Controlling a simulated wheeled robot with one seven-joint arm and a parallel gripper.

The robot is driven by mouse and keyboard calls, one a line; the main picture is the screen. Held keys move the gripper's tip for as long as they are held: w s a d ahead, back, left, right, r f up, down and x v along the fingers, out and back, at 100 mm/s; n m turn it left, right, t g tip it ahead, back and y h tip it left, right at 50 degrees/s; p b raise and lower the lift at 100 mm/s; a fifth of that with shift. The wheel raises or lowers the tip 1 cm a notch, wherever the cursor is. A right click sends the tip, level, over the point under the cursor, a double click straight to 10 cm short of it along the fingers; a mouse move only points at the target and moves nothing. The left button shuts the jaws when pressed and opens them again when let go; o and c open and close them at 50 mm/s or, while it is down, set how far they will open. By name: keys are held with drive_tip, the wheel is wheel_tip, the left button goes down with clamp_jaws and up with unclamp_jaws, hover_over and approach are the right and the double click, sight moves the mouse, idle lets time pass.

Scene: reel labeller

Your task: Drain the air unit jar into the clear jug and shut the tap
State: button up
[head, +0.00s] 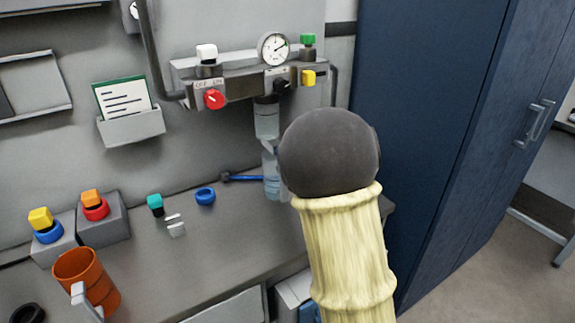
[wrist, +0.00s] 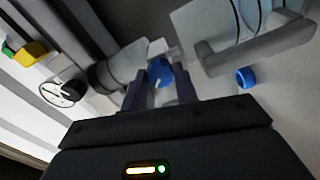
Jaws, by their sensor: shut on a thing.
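The air unit jar (head: 267,120) hangs under the wall unit, clear with a dark top. It also shows in the wrist view (wrist: 112,72). The blue tap (wrist: 158,70) is at the jar's lower end. My gripper (wrist: 161,86) is shut on the tap, one finger on each side. The clear jug (head: 272,181) stands below the jar on the bench, partly hidden by my arm and bluish in the head view. Its wall and handle show in the wrist view (wrist: 258,48). My gripper is hidden in the head view. I cannot tell whether liquid is flowing.
The unit carries a red knob (head: 214,99), a gauge (head: 273,48) and a yellow knob (head: 308,77). A blue ring (head: 205,196) and a blue-handled tool (head: 246,178) lie on the bench. An orange mug (head: 86,280) stands front left. A blue cabinet (head: 440,110) is at right.

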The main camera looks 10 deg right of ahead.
drive_tip(key=shift+r+n, duration=0.15)
drive_tip(key=shift+n, duration=0.15)
drive_tip(key=o, duration=1)
drive_tip(key=shift+w, duration=0.1)
drive_tip(key=shift+c, duration=0.2)
drive_tip(key=b+v, duration=0.5)
drive_tip(key=v, duration=1.2)
drive_tip(key=shift+s, duration=0.2)
